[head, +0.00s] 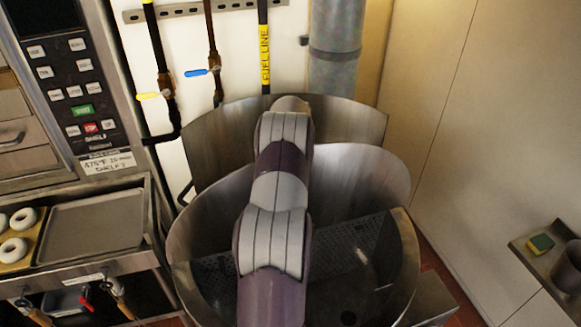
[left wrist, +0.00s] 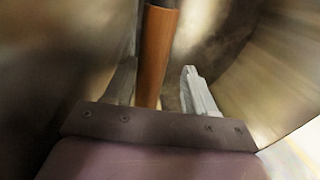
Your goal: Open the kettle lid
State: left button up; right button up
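The kettle (head: 190,235) is a large round metal tub in the middle of the head view. Its inside shows to both sides of my arm, with a perforated plate (head: 345,245) in it. A curved metal sheet (head: 350,122) stands upright behind it; I cannot tell for sure whether this is the lid. One arm of mine reaches over the kettle to the back, its gripper hidden there. In the left wrist view my left gripper (left wrist: 160,66) is open, with a brown round bar (left wrist: 155,40) between or just beyond its fingers. My right gripper is not in view.
Pipes with a yellow valve handle (head: 149,95) and a blue one (head: 196,72) run down the back wall. An oven panel (head: 72,85) and a tray of bagels (head: 95,225) are at left. A small shelf with a sponge (head: 541,243) is at right.

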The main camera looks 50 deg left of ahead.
pick_arm(q)
jog(key=shift+d+r, duration=0.3)
jog(key=shift+r, duration=0.05)
notch_tip(320, 180, up, 3)
jog(key=shift+d+r+b, duration=0.15)
jog(key=shift+r+b, duration=0.05)
jog(key=shift+b, duration=0.35)
jog(key=r, duration=0.1)
jog(key=d+r+p, duration=0.1)
jog(key=r, duration=0.1)
jog(key=shift+s+r+p, duration=0.2)
jog(key=shift+r+p, duration=0.05)
jog(key=shift+p, duration=0.05)
jog(key=shift+s+d+r, duration=0.1)
jog(key=shift+d+r, duration=0.05)
jog(key=shift+r, duration=0.15)
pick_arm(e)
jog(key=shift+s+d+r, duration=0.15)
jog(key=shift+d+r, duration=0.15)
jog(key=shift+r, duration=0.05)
pick_arm(q)
jog(key=shift+f, duration=0.2)
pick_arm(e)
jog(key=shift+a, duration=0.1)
